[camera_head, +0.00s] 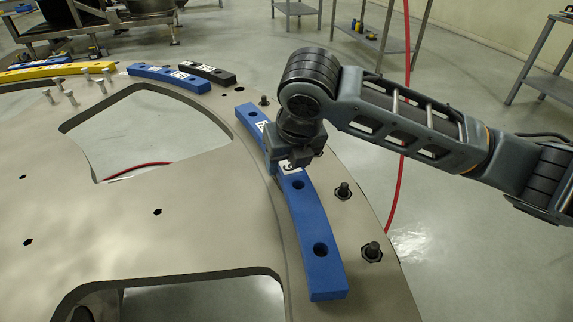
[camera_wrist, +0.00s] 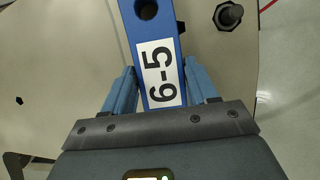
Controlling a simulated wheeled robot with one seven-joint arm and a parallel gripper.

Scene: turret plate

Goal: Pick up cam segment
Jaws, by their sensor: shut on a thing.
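The cam segment is a long curved blue bar (camera_head: 308,228) with holes and white labels, near the right rim of the turret plate (camera_head: 200,235). In the head view my gripper (camera_head: 289,160) is over its middle part and hides some of it. In the wrist view the blue bar (camera_wrist: 160,42) carries a label reading 6-5 and passes between the two fingers of my gripper (camera_wrist: 152,92). The gripper is shut on the bar. I cannot tell whether the bar touches the plate or is slightly above it.
Black bolts (camera_head: 372,251) stand on the plate's rim right of the bar. Another blue segment (camera_head: 168,78), a black one (camera_head: 207,74) and a yellow one (camera_head: 58,70) lie at the far rim, with silver bolts (camera_head: 72,97) nearby. The plate has large cutouts.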

